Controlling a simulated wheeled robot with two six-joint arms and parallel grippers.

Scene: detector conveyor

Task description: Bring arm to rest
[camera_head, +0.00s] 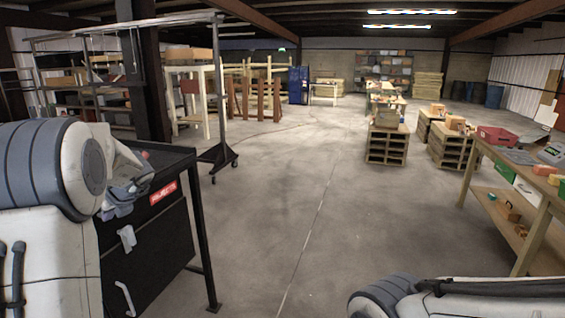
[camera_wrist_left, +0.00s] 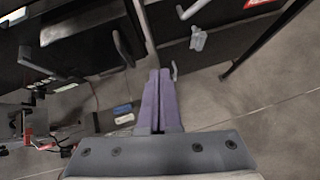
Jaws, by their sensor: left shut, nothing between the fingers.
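My left arm comes in at the left edge of the head view, with its big white and grey joint near the black workbench cabinet. My left gripper (camera_head: 117,208) shows there small and partly hidden, against the cabinet (camera_head: 160,235). In the left wrist view, the purple fingers of the left gripper (camera_wrist_left: 158,75) lie side by side, shut and empty. My right arm (camera_head: 455,298) shows only in part at the bottom right of the head view; its gripper is out of the picture.
A wooden table (camera_head: 540,190) with a red bin (camera_head: 497,136) stands at the right. Pallets (camera_head: 387,148) stand farther back. The middle floor is clear.

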